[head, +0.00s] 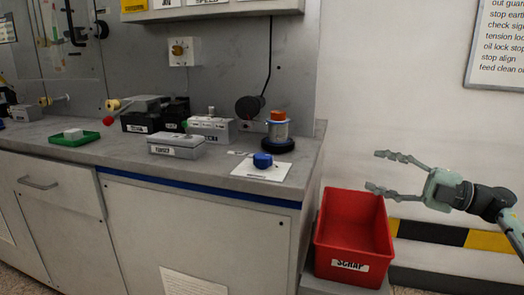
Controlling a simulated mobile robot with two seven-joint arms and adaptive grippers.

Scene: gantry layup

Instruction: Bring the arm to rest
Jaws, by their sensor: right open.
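My right gripper (378,171) is at the right of the head view, its arm coming in from the right edge. It is open and empty, its fingers pointing left, in the air above and beside the red scrap bin (343,265). It is to the right of the workbench (228,177) and apart from it. My left gripper does not show.
On the bench are a blue knob-like part (262,160) on a white sheet, a cylinder with an orange top (278,127), grey boxes (176,148) and a green tray (68,141). A yellow-black stripe (430,234) runs along the right wall.

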